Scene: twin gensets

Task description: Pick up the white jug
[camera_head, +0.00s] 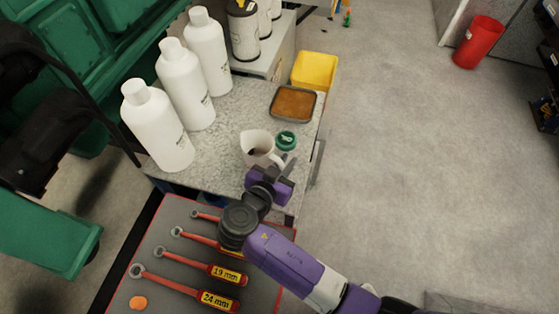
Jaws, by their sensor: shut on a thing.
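The white jug (256,147) stands upright on the grey speckled worktop in the head view, with something dark inside it. Its handle is on the right side, towards my gripper. My gripper (281,166) comes from the lower right and is shut on the jug at its handle side. The purple gripper body hides the lower part of the jug and part of the handle. I cannot tell whether the jug's base touches the worktop.
A green-lidded item (286,140) sits close to the jug's right. A brown-filled tray (294,103) and a yellow bin (315,70) lie beyond. Several white bottles (186,84) line the left. Wrenches (186,286) lie on a grey mat in front.

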